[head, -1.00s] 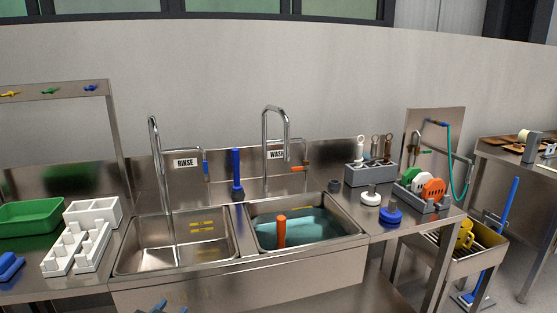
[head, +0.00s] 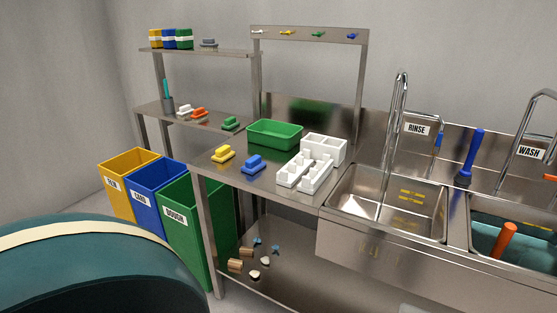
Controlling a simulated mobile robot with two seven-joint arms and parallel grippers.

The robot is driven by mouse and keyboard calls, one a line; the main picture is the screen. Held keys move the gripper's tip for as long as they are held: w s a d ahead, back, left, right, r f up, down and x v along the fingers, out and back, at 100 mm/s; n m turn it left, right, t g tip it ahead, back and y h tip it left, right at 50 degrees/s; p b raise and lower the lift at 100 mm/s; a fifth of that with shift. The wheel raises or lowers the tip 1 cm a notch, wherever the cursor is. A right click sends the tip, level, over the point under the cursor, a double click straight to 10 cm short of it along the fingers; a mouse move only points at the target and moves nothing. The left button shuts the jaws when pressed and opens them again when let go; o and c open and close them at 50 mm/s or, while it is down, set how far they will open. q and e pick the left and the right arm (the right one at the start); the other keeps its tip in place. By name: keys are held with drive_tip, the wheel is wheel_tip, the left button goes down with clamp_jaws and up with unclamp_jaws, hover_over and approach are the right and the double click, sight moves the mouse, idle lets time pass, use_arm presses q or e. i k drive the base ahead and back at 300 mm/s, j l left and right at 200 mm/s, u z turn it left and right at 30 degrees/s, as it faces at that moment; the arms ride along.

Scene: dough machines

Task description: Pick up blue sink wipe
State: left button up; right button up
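A small blue block-shaped piece with a raised grip (head: 254,166), which looks like the blue sink wipe, lies on the steel counter left of the sinks. A similar yellow piece (head: 223,154) lies just left of it. Neither of my grippers is in view, and nothing is seen touching the blue piece.
A green tray (head: 274,134) and white compartment holder (head: 305,172) stand behind and right of it. The rinse sink (head: 385,203) is further right. Coloured bins (head: 186,218) stand left. A large teal rounded object (head: 95,265) fills the lower left.

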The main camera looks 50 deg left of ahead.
sight(253, 165)
drive_tip(key=u, duration=1.65)
